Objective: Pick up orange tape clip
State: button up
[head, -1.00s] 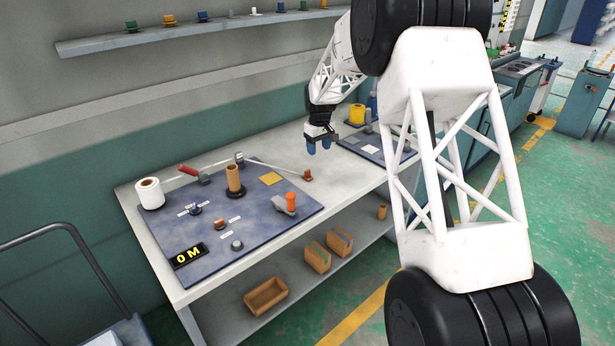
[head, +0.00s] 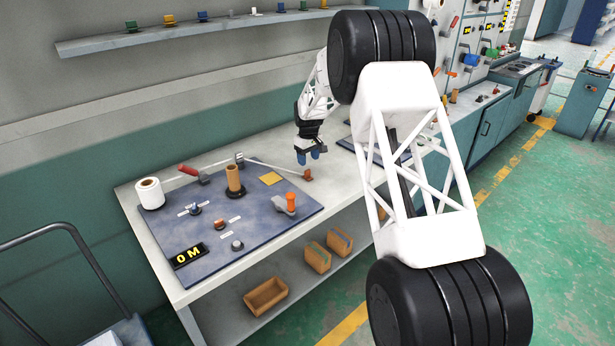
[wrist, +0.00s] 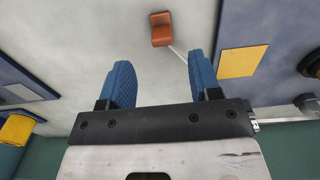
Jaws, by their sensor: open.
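The orange tape clip (head: 307,174) sits at the end of a thin pale strip or rod on the grey table, just right of the blue-grey board. In the wrist view the clip (wrist: 161,29) lies beyond the fingertips, between their lines and nearer the middle of the gap. My gripper (head: 309,157) hangs just above and behind the clip in the head view. Its blue fingers (wrist: 158,75) are spread apart with nothing between them. The clip is not touched by either finger in the wrist view.
A yellow square (wrist: 241,62) lies on the board. Bare table surrounds the clip.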

aim_at(308, 170)
jog(key=shift+f, duration=1.1)
jog(key=shift+f, duration=0.1)
jog(key=shift+a+f, duration=0.15)
jog(key=shift+f, duration=2.4)
jog(key=c, duration=1)
